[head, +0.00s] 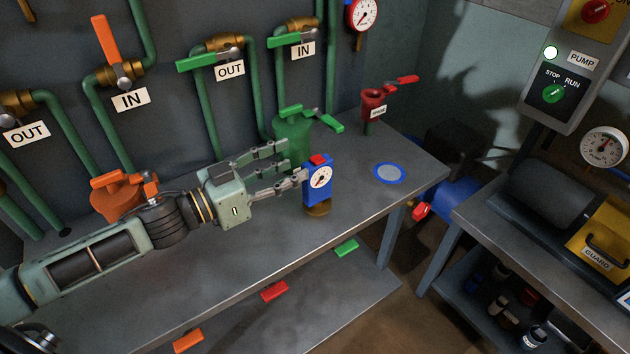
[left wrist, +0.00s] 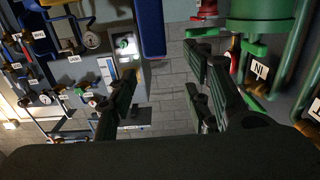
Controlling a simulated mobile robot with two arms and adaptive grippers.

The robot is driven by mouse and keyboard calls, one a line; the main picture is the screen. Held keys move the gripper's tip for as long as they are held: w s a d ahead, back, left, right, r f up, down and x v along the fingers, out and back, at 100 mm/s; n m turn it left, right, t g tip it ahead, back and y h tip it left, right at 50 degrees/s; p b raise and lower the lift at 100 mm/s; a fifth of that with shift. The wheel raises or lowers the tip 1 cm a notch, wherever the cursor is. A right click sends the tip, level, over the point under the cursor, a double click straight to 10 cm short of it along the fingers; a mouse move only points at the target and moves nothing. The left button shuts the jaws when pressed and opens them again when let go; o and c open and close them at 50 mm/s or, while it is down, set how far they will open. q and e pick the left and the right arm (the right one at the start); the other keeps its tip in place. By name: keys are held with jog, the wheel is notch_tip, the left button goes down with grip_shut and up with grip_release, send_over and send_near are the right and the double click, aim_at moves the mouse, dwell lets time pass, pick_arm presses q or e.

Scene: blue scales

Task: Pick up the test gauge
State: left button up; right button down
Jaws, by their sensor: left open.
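The test gauge (head: 325,189) is a blue box with a white round dial and a red top. It stands upright on a brass base on the grey bench. My left gripper (head: 292,164) is open just left of it, and its lower fingertip overlaps the gauge's left edge in the head view. I cannot tell whether they touch. In the left wrist view, a blue body (left wrist: 150,28), which looks like the gauge, shows at the top between the spread fingers of the left gripper (left wrist: 163,72). My right gripper is not in view.
A green funnel-like vessel (head: 292,140) stands close behind the gripper; an orange one (head: 118,197) sits behind my arm. A red vessel (head: 372,108) stands at the far bench end. A blue-rimmed disc (head: 389,173) lies right of the gauge, with bare bench around it.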

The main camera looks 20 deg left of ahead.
aim_at(317, 182)
pick_arm(q)
jog(key=shift+f, duration=0.8)
jog(key=f, duration=0.6)
jog(key=shift+d+b, duration=0.2)
jog(key=shift+b, duration=0.1)
jog(key=shift+w+d+r, duration=0.15)
jog(key=shift+w+d, duration=0.05)
jog(key=shift+w, duration=0.05)
jog(key=shift+x, duration=0.8)
jog(key=p+x, duration=0.1)
jog(key=x, duration=0.3)
jog(key=shift+w+d, duration=0.1)
jog(key=shift+w, duration=0.1)
jog(key=shift+w+d, duration=0.2)
jog(key=shift+d, duration=0.05)
jog(key=shift+c, duration=0.2)
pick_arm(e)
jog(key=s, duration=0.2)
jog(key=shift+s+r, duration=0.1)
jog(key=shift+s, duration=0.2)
pick_arm(q)
jog(key=c, duration=1.1)
grip_shut()
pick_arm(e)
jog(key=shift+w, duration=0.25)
